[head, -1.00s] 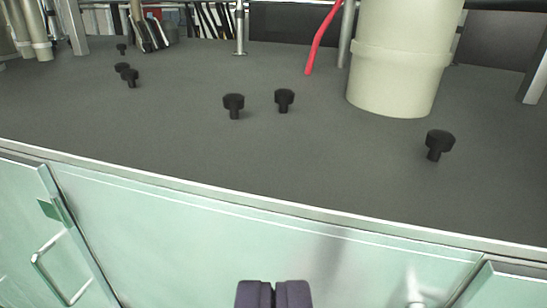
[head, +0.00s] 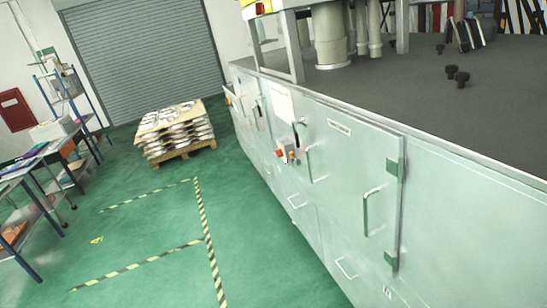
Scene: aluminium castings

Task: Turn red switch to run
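Another red part on yellow (head: 259,8) shows at the top edge, above the machine top. My gripper is out of the picture.
The green floor (head: 130,235) left of the cabinet is open, with striped tape lines (head: 207,240). A pallet of castings (head: 175,130) stands before a grey shutter (head: 145,55). Workbenches (head: 30,190) line the left. Door handles (head: 368,212) stick out from the cabinet.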

